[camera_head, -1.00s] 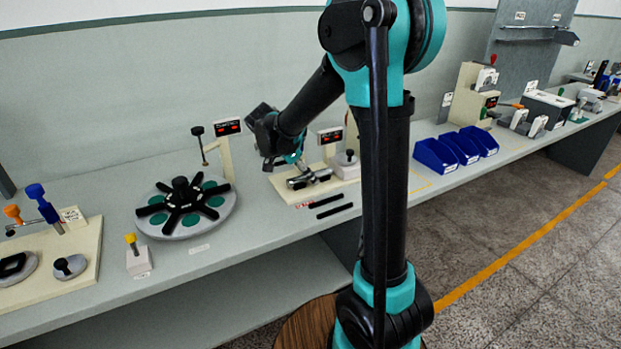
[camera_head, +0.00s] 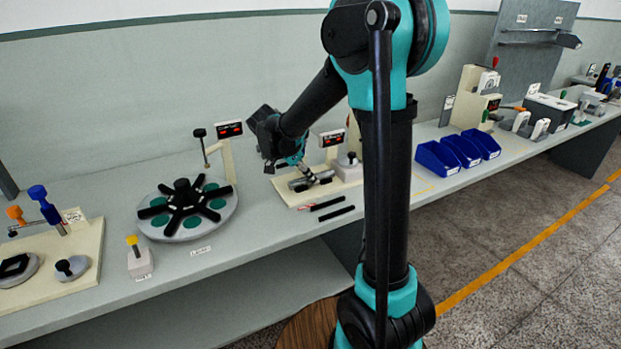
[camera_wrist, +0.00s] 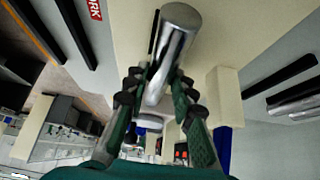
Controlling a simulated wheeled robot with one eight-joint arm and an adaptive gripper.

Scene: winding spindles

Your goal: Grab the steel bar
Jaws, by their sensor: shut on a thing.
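The steel bar (camera_wrist: 176,40) is a shiny metal cylinder, seen close up in the wrist view between the two green fingers of my gripper (camera_wrist: 157,95). The fingers are shut on it, one on each side. In the head view my gripper (camera_head: 300,168) points down over a cream base plate (camera_head: 347,189) on the bench, and the bar is small and hard to tell apart from the fingers there. A grey metal piece (camera_head: 305,183) lies on that plate just below my gripper.
A round turntable (camera_head: 160,229) with black arms stands left of the plate. Two black strips (camera_head: 337,213) lie near the bench front. Blue bins (camera_head: 438,157) stand to the right. A small display (camera_head: 333,137) rises behind my gripper.

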